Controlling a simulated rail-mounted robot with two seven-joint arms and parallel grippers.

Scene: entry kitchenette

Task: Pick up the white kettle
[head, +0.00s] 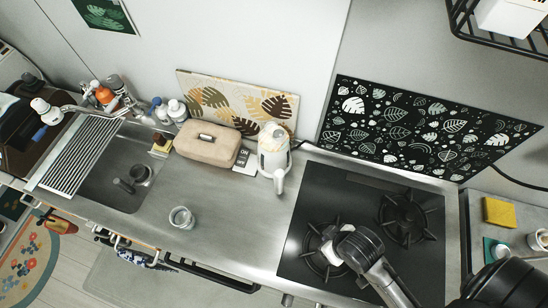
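The white kettle (272,152) stands upright on the steel counter, just left of the black gas hob, with its handle or spout pointing toward the front. My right gripper (331,250) is over the left front burner of the hob, to the right of and nearer than the kettle, and clear of it. The gripper is seen from above, and its fingers are too foreshortened to tell open from shut. Nothing is seen held in it. My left gripper is not in view.
A beige box (208,143) stands close left of the kettle, with a leaf-pattern board (205,90) behind. A small glass (181,217) is on the front counter. The hob (329,185) lies right; the sink (105,187) is left. Counter in front of the kettle is clear.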

